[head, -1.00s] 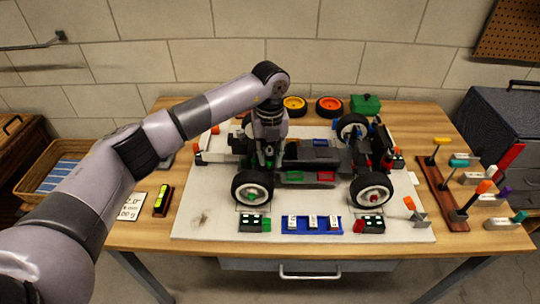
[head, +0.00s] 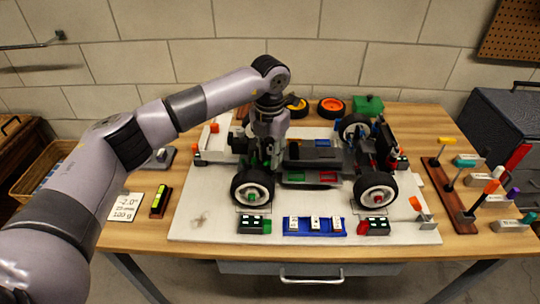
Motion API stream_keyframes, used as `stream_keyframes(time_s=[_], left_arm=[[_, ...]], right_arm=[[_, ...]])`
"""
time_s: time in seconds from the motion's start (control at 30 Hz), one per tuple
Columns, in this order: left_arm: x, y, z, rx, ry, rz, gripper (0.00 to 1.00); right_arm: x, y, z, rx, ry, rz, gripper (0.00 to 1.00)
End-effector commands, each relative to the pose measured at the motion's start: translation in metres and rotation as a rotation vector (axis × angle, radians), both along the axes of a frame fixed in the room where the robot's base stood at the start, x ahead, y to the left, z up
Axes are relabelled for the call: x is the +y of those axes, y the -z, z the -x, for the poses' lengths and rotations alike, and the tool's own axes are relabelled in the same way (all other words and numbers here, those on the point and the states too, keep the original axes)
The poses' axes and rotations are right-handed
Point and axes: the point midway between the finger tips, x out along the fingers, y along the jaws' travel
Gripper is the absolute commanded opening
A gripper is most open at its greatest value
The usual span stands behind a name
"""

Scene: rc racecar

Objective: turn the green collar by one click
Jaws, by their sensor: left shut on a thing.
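The RC car (head: 312,160) stands on a white board on the table, its large black tyres with white rims on show. My left gripper (head: 266,150) reaches down from above into the car's left end, behind the near left wheel (head: 252,188). Its fingers are closed on a small green part there, which I take for the green collar (head: 253,163). The fingers and the wheel hide most of the collar, so its exact turn cannot be read. My right gripper is not in view.
A white readout card (head: 125,207) and a yellow-green level (head: 160,199) lie left of the board. A blue tray (head: 314,226) is in front of the car. A wooden rack of coloured tools (head: 448,190) stands right. Orange and yellow rings are behind.

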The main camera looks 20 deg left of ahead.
Motion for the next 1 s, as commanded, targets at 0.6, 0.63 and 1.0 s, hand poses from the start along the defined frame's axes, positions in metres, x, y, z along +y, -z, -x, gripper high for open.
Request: stream_keyframes(time_s=[0.6, 0.63, 1.0], left_arm=[[0.0003, -0.0011, -0.0008, -0.003, 0.051, 0.001, 0.0], [0.0003, -0.0011, -0.0008, -0.003, 0.051, 0.001, 0.0], [0.0003, -0.0004, -0.0004, -0.001, 0.051, 0.0, 0.45]], right_arm=[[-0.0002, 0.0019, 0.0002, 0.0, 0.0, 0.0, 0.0], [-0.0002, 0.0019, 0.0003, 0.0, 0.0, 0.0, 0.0], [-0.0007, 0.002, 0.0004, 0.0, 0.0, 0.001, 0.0]])
